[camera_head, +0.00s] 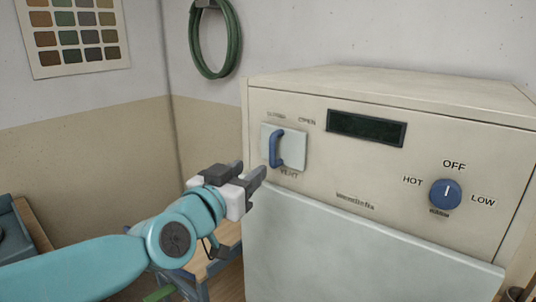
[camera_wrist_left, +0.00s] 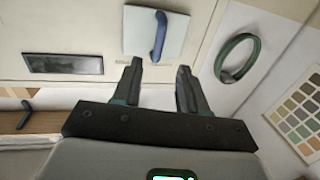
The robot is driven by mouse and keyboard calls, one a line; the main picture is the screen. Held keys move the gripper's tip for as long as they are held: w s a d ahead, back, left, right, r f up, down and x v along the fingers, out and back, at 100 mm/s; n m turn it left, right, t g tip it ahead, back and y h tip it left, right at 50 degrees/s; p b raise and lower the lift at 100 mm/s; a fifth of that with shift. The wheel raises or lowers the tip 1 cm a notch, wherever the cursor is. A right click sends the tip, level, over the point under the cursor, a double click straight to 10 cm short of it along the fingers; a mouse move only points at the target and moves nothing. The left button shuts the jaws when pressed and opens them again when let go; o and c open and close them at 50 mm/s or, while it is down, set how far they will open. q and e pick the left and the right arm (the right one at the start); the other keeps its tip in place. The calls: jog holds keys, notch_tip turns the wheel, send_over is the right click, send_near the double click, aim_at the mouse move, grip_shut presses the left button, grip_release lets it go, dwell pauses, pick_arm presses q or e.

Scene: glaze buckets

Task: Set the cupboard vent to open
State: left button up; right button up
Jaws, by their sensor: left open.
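The cupboard vent is a pale square plate (camera_head: 293,149) with an upright blue handle (camera_head: 274,150), on the upper left of the cream cupboard front. The handle sits at the plate's left side, below a blurred label and left of the OPEN label (camera_head: 307,121). My left gripper (camera_head: 251,170) is open and empty, below and left of the vent in the head view. The left wrist view, turned over, shows the plate (camera_wrist_left: 138,30) and handle (camera_wrist_left: 158,36) just beyond the open left fingertips (camera_wrist_left: 160,66), apart from them. My right gripper is not in view.
A dark display (camera_head: 366,128) and a blue knob (camera_head: 446,193) marked OFF, HOT and LOW are on the same front. A green hose (camera_head: 235,45) hangs on the wall. A colour chart (camera_head: 75,38) is at upper left.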

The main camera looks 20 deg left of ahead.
aim_at(270, 152)
pick_arm(q)
jog(key=w, duration=0.3)
jog(key=w+d+p, duration=0.1)
jog(key=w, duration=0.4)
jog(key=shift+w+d, duration=0.15)
jog(key=shift+w, duration=0.2)
jog(key=shift+w+d+r, duration=0.15)
jog(key=shift+w+d, duration=0.05)
jog(key=shift+w, duration=0.2)
jog(key=shift+w+a, duration=0.1)
jog(key=shift+w, duration=0.05)
